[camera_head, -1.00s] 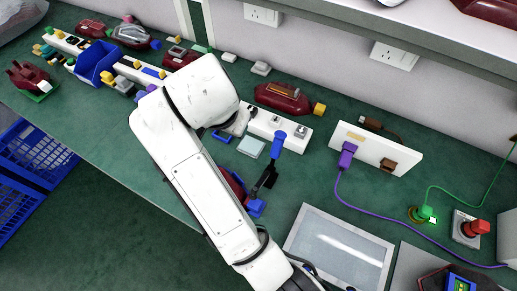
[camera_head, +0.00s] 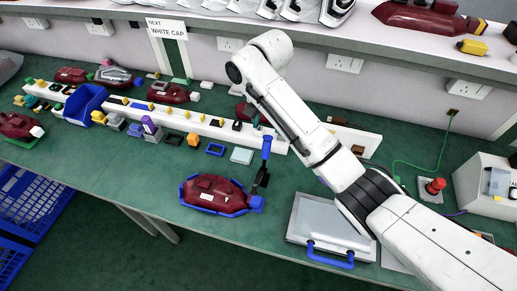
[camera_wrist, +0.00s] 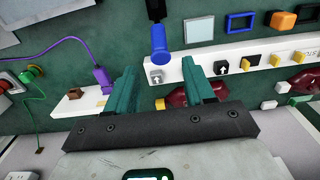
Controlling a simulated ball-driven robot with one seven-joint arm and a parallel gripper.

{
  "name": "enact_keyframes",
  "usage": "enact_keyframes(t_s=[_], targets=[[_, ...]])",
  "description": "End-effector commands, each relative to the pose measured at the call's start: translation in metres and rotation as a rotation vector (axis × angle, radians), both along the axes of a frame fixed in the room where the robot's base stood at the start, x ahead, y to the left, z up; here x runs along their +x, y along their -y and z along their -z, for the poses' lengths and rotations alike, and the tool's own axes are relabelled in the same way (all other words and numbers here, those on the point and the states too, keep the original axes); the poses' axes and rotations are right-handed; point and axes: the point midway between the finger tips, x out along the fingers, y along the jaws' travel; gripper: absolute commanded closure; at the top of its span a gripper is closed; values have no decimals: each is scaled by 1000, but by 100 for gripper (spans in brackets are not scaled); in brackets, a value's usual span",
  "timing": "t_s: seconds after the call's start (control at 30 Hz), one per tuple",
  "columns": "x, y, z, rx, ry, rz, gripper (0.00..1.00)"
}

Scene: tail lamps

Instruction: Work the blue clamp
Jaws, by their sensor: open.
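The blue clamp's upright blue handle (camera_head: 266,146) stands at the right end of the blue cradle (camera_head: 232,213), above its black linkage (camera_head: 261,180). A dark red lamp (camera_head: 214,190) lies in the cradle. In the wrist view the blue handle (camera_wrist: 160,42) shows just past the fingertips, roughly centred between them, with its black linkage (camera_wrist: 156,10) at the top edge. My gripper (camera_wrist: 163,76) has two teal fingers spread apart with nothing between them. It is hidden behind my arm in the head view.
A white rail (camera_head: 190,121) with several small blocks runs behind the clamp. A grey panel with blue handles (camera_head: 325,218) lies to the right. A red button (camera_head: 435,186) and green cable stand further right. An overhead shelf (camera_head: 330,48) edges the space above.

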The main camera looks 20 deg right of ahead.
Motion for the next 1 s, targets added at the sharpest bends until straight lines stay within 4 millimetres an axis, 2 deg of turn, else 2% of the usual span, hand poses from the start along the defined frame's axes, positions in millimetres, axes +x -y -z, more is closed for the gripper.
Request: enact_keyframes(t_s=[0.17,0.6,0.8,1.0], targets=[[-1,3,15,0,-6,3,47],[-1,2,89,-1,-5,3,47],[0,2,105,0,-3,3,47],[0,2,108,1,-1,3,47]])
